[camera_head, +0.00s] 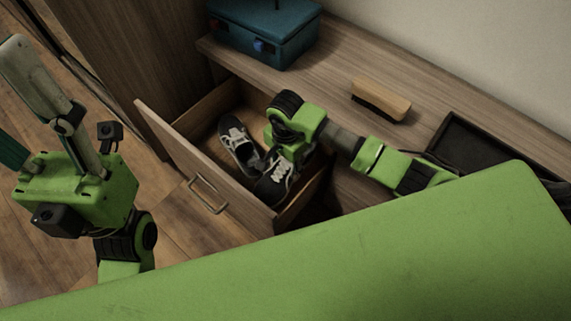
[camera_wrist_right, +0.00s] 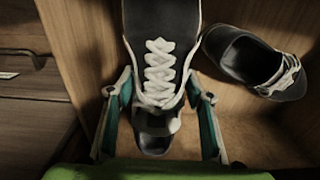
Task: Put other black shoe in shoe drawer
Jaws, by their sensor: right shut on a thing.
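One black shoe (camera_head: 272,189) with white laces is between the fingers of my right gripper (camera_wrist_right: 158,122), inside the open drawer near its front right corner. The right wrist view shows the fingers on both sides of this shoe (camera_wrist_right: 158,75). The head view shows my right gripper (camera_head: 288,160) partly covering it. The other black shoe (camera_head: 238,143) lies in the drawer to the left; it also shows in the right wrist view (camera_wrist_right: 240,58). The wooden shoe drawer (camera_head: 180,150) is pulled out. My left gripper (camera_head: 22,115) is empty at the far left, its fingers apart.
A teal box (camera_head: 265,38) stands on the wooden bench top (camera_head: 335,60) behind the drawer. A wooden brush (camera_head: 381,98) and a black tray (camera_head: 470,145) are further right. The drawer front has a metal handle (camera_head: 207,194). Wooden floor shows at left.

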